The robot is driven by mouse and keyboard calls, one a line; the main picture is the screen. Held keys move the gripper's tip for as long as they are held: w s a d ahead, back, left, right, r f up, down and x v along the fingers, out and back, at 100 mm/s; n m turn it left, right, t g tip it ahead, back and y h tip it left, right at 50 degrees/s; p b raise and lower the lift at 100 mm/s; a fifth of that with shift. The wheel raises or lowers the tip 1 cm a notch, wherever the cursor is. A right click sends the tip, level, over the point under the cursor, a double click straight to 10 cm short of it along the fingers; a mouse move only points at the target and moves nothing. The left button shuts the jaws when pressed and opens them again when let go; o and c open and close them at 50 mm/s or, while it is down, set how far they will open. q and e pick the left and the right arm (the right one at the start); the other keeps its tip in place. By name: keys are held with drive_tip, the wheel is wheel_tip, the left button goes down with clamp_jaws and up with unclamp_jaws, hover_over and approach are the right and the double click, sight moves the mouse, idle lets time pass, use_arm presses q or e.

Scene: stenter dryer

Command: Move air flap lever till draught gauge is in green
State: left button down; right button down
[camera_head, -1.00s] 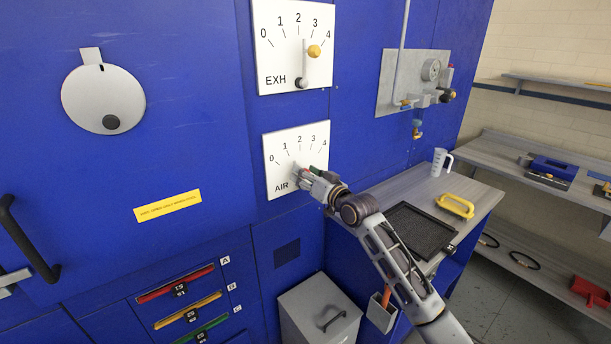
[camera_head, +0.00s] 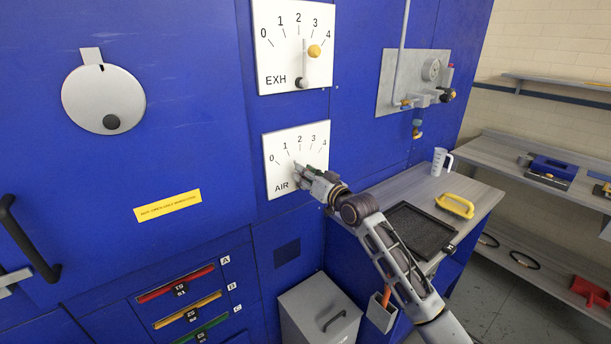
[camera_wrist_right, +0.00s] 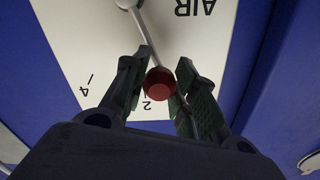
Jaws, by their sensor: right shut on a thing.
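The white AIR plate (camera_head: 284,151) is on the blue machine front, with a scale from 0 to 4. My right gripper (camera_head: 303,172) is in front of it and covers most of its lever. In the right wrist view, the air flap lever (camera_wrist_right: 146,35) runs from a pale pivot to a dark red knob (camera_wrist_right: 160,83) near the 2 mark. My right fingers (camera_wrist_right: 161,88) are shut on the knob, one on each side. My left gripper is not in view.
The EXH plate (camera_head: 275,57) with a yellow-knobbed lever (camera_head: 314,51) is above the AIR plate. A grey bin (camera_head: 319,306) stands below.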

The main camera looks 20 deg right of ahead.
drive_tip(key=shift+w+d+r+m+p, duration=0.1)
drive_tip(key=shift+d+r+m+p, duration=0.1)
drive_tip(key=shift+d+m+p, duration=0.25)
drive_tip(key=shift+w+d+r+m+p, duration=0.1)
drive_tip(key=shift+w+d+m+p, duration=0.2)
drive_tip(key=shift+m+p, duration=0.5)
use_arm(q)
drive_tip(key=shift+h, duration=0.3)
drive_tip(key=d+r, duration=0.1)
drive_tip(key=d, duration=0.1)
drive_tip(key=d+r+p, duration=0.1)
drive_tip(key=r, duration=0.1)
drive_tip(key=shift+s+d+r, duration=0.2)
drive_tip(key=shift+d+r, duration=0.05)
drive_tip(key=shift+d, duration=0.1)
use_arm(e)
drive_tip(key=shift+w+d+m, duration=0.1)
drive_tip(key=shift+d+m, duration=0.5)
drive_tip(key=shift+m, duration=0.15)
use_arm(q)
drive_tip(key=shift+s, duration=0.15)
use_arm(e)
drive_tip(key=c, duration=1.1)
unclamp_jaws()
drive_tip(key=shift+s, duration=0.2)
